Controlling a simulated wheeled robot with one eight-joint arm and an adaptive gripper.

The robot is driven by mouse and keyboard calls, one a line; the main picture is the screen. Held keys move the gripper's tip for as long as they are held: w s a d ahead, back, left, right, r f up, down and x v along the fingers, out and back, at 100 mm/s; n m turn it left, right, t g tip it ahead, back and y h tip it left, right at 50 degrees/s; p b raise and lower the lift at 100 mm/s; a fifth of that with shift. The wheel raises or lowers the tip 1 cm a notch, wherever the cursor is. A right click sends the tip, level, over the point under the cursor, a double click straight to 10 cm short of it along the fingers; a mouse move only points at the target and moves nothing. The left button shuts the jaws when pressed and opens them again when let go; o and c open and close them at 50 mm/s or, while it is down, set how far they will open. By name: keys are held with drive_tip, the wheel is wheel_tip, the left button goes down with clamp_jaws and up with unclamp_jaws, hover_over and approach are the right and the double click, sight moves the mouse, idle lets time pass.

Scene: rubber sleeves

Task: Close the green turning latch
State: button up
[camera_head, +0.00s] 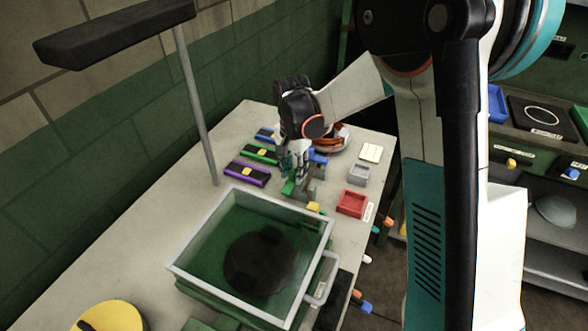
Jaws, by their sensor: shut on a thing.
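A small green part (289,188), which looks like the green turning latch, is at the fingertips of my gripper (293,178). My gripper points down over the middle of the table and is shut on this green part. The fingers and wrist hide much of it, so I cannot tell the latch's exact angle. A blue piece (318,157) shows just right of the fingers, and a yellow piece (314,208) sits below and to the right, by the tray's far edge.
A grey-rimmed green tray (250,197) with a side handle stands in front. Black blocks with green (259,154) and purple (247,173) edges lie left. A red box (352,203) and grey box (359,174) lie right. A lamp post (197,105) rises at left.

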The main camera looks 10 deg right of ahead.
drive_tip(key=shift+n, duration=0.3)
drive_tip(key=n, duration=0.3)
drive_tip(key=shift+n, duration=0.3)
drive_tip(key=n, duration=0.4)
drive_tip(key=shift+n, duration=0.3)
drive_tip(key=n, duration=0.4)
drive_tip(key=shift+n, duration=0.3)
drive_tip(key=shift+a+n, duration=0.1)
drive_tip(key=shift+n, duration=2.1)
drive_tip(key=o, duration=1.1)
